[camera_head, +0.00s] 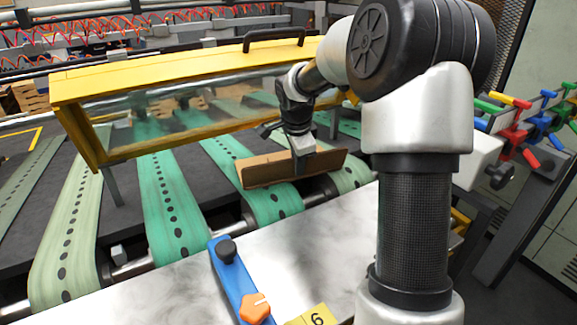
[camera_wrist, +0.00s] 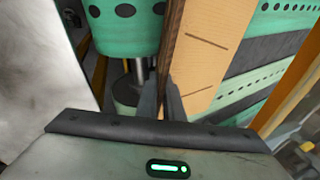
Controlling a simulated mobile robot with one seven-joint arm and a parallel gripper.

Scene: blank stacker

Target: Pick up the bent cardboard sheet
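The bent cardboard sheet (camera_head: 262,171) is brown, with an upright face and a fold along its length. In the head view it sits over the green belts at the front edge of the conveyor, slightly tilted. In the wrist view its broad tan face (camera_wrist: 216,45) shows two short dark lines, and its darker edge runs down between my fingers. My gripper (camera_head: 301,163) reaches down onto the middle of the sheet. In the wrist view my gripper (camera_wrist: 162,92) has its two dark fingers close together, one on each side of the edge, appearing to pinch it. Contact with the belt below is unclear.
A yellow-framed clear guard (camera_head: 180,75) with a black handle spans the conveyor behind the sheet. Green perforated belts (camera_head: 172,205) run beneath. A pale metal table (camera_head: 170,300) lies in front, with a blue bar (camera_head: 232,280) bearing an orange knob. Coloured handles (camera_head: 515,135) stand right.

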